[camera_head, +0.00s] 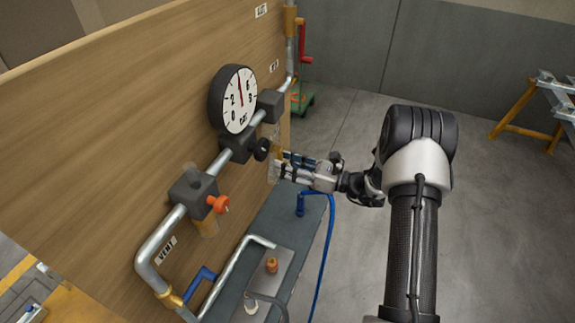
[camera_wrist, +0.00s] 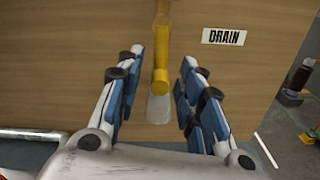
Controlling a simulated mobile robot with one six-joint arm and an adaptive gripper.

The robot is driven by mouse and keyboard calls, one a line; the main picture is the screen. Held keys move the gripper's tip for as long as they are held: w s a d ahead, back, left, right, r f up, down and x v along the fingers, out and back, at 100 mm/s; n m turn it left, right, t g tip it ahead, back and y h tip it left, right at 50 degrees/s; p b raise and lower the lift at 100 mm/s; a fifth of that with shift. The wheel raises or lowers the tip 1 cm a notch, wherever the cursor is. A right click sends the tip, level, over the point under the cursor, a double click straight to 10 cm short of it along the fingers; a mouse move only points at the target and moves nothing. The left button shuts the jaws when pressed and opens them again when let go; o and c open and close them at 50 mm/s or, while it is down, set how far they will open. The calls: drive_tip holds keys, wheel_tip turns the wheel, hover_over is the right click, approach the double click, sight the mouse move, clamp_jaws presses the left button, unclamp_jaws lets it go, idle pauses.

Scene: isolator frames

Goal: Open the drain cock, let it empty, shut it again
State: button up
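The drain cock (camera_wrist: 160,80) is a yellow fitting on a yellow pipe against the wooden panel, with its rounded end facing the wrist camera. A pale, translucent tube or cup (camera_wrist: 159,108) sits just below it. The DRAIN label (camera_wrist: 224,36) is to its right. My gripper (camera_wrist: 160,72) is open, with one blue-padded finger on each side of the cock and visible gaps between. In the head view my gripper (camera_head: 284,165) is at the panel's right edge, below the gauge, and mostly hides the cock. Whether the cock is open or shut I cannot tell.
A round gauge (camera_head: 233,99) and grey pipework with valve blocks stick out from the panel. An orange knob (camera_head: 218,204) and a black knob (camera_head: 262,149) project at the left of my gripper. A blue hose (camera_head: 324,255) hangs below. The floor to the right is mostly clear.

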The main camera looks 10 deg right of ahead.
drive_tip(key=shift+c, duration=0.5)
clamp_jaws()
drive_tip(key=shift+s+r+m+p, duration=0.1)
drive_tip(key=shift+m+p, duration=0.2)
drive_tip(key=s+a+r+m+p, duration=0.3)
drive_tip(key=m+p, duration=0.9)
drive_tip(key=m, duration=0.5)
drive_tip(key=shift+s+r, duration=0.5)
drive_tip(key=shift+r, duration=0.25)
drive_tip(key=shift+m, duration=0.3)
